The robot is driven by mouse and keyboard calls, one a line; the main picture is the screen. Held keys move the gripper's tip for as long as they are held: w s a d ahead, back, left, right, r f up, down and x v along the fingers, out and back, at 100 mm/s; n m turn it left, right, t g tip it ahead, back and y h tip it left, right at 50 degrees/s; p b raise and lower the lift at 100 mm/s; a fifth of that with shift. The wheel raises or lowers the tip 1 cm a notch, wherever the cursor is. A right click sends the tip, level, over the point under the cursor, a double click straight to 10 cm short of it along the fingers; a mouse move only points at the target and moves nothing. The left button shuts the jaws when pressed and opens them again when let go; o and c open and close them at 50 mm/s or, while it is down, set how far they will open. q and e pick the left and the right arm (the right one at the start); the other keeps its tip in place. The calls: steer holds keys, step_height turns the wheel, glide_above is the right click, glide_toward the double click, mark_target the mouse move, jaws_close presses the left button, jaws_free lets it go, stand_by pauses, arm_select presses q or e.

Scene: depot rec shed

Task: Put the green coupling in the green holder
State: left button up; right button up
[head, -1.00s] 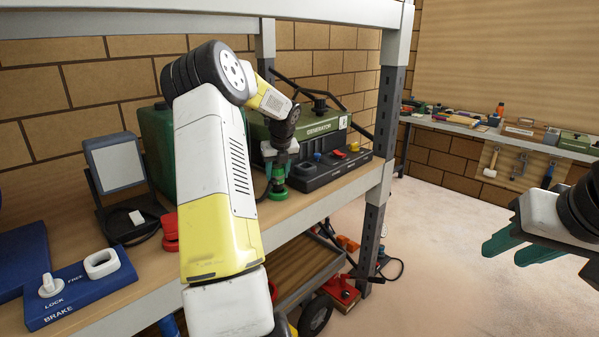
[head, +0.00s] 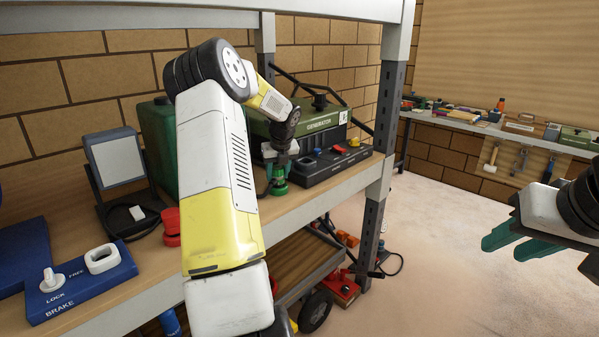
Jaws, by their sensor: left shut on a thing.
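My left gripper (head: 279,166) points down over the shelf and is shut on the green coupling (head: 279,186), just left of a black block with coloured parts (head: 325,172). The coupling is upright and low, close to the shelf board; I cannot tell whether it touches it. The gripper hides its upper part. I cannot make out a green holder; it may be hidden behind the gripper or my forearm. My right gripper (head: 515,240) is open and empty, off the shelf at the far right.
A green generator (head: 315,122) stands behind the black block. A grey lamp panel (head: 117,162), a red cup-like piece (head: 171,226) and a blue brake block (head: 85,283) stand on the shelf at left. A shelf post (head: 380,165) rises at right. Open floor lies beyond.

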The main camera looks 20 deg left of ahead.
arm_select(q)
steer(key=shift+f, duration=0.15)
steer(key=o, duration=1.4)
steer(key=shift+o, duration=0.2)
steer(key=v, duration=0.8)
steer(key=s+d+r+n+t+h, duration=0.1)
steer(key=s+d+r+n, duration=0.45)
steer(key=s+d, duration=0.2)
steer(key=s+d+r+n, duration=0.4)
steer(key=s+d+n, duration=0.2)
steer(key=s+d, duration=0.15)
steer(key=s+d+n+t+h, duration=0.1)
steer(key=s+d+n+h, duration=0.1)
steer(key=s+d+n, duration=0.3)
steer(key=s+d+f+n+h, duration=0.1)
steer(key=s+d+n, duration=0.4)
steer(key=s+n, duration=0.5)
steer(key=s+h, duration=0.1)
steer(key=s, duration=0.2)
steer(key=shift+s+d+f+t, duration=0.2)
steer(key=shift+d+t, duration=0.1)
steer(key=shift+t, duration=0.1)
